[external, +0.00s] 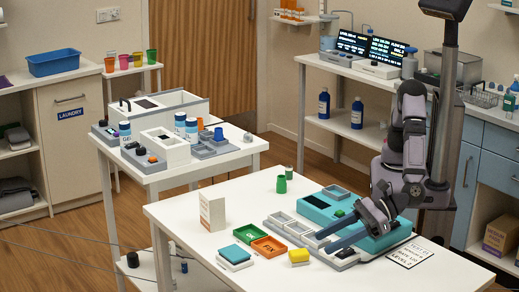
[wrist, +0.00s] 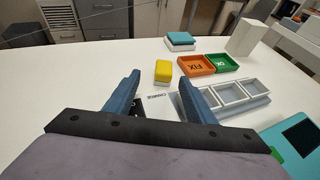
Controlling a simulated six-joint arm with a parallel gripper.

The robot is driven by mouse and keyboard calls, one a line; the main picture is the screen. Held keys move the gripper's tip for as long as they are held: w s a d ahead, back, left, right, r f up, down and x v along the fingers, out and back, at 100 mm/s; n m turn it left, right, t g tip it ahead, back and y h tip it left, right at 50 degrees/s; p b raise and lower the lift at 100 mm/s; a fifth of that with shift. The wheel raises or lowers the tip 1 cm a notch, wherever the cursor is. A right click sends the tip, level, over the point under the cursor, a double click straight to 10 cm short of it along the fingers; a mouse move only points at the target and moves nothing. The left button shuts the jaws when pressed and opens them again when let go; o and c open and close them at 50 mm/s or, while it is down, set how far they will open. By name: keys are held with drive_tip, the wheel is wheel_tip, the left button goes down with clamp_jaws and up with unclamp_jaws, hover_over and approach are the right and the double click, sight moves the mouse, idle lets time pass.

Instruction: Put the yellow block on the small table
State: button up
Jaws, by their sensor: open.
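The yellow block (external: 299,255), with a paler lower part, stands on the large white front table (external: 185,222). It also shows in the wrist view (wrist: 163,71), beyond my fingertips and between their lines. My gripper (external: 321,243) is open and empty, its blue fingers (wrist: 159,86) reaching low over the table toward the block, apart from it. A smaller white table (external: 165,178) stands at the back left, with trays and jars on it. A little stand with coloured cups (external: 134,69) is farther back; I cannot tell which one is the small table.
The orange FIX tray (external: 269,247) and green OK tray (external: 250,234) lie beside the block. A teal-topped block (external: 234,256) and a white upright box (external: 212,210) are farther left. Grey bins (external: 284,219) and a teal device (external: 345,207) flank my gripper. The front-left tabletop is clear.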

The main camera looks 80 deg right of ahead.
sight(303, 251)
drive_tip(key=shift+x, duration=1.05)
drive_tip(key=shift+w+d+p+x, duration=0.15)
drive_tip(key=shift+p+x, duration=0.4)
drive_tip(key=shift+x, duration=0.55)
drive_tip(key=shift+w+d+p+x, duration=0.1)
drive_tip(key=shift+d+p+x, duration=0.3)
drive_tip(key=shift+x, duration=0.7)
drive_tip(key=shift+w+a+f, duration=0.15)
drive_tip(key=shift+w+a, duration=0.1)
drive_tip(key=c, duration=1.2)
wheel_tip(303, 251, up, 10)
drive_tip(key=shift+r+b, duration=0.1)
drive_tip(key=shift+b, duration=0.3)
